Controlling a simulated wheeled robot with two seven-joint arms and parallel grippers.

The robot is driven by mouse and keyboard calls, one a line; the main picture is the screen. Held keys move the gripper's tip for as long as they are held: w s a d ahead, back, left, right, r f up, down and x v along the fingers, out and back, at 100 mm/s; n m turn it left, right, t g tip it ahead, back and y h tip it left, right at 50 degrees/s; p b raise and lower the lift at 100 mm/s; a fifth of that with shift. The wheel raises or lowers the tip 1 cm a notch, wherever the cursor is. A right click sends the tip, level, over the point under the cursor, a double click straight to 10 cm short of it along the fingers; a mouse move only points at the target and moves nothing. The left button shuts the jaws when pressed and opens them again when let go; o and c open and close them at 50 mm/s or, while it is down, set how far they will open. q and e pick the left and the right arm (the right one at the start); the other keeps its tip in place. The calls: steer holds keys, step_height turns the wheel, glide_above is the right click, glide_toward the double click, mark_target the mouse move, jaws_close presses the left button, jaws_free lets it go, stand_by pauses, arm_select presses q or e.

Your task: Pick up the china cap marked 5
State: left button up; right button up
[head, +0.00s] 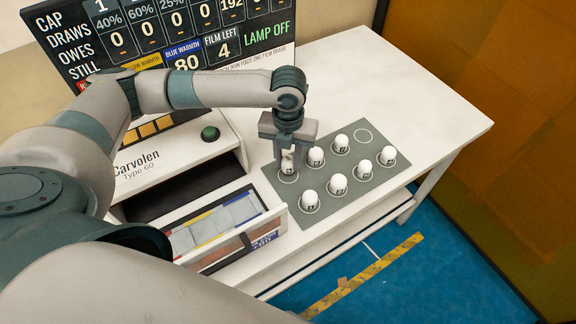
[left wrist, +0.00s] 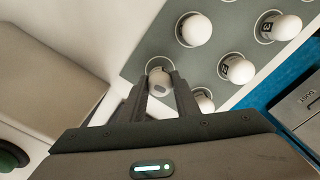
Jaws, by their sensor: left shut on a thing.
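My left gripper (head: 289,160) points down at the near left corner of the grey mat and is shut on a white china cap (head: 287,165). In the left wrist view the cap (left wrist: 160,83) sits between the two fingers (left wrist: 160,88), with a small dark mark I cannot read. The cap is at its printed ring; I cannot tell if it touches the mat. Several other white caps with small dark labels stand upright in two rows, such as one (head: 315,157) just right of the gripper and one (head: 310,201) nearer me. My right gripper is not in view.
The grey mat (head: 275,187) lies on a white table (head: 400,90); one ring (head: 363,136) at its far end is empty. A display board (head: 130,45) stands behind. Table space beyond the mat is clear.

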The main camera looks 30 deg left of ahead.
arm_select(q)
steer(key=s+d+r+b, duration=0.1)
steer(key=s+d+r, duration=0.1)
steer(key=d, duration=0.1)
steer(key=s+d+r+b, duration=0.1)
steer(key=s+d+r, duration=0.1)
steer(key=d+r, duration=0.1)
steer(key=s+d+r+b, duration=0.1)
steer(key=d+r, duration=0.1)
steer(key=d, duration=0.1)
steer(key=shift+s+d+r, duration=0.3)
steer(key=shift+s+r, duration=0.05)
steer(key=shift+s, duration=0.05)
steer(key=shift+s+d+r, duration=0.15)
steer(key=shift+d+r, duration=0.05)
steer(key=shift+r, duration=0.05)
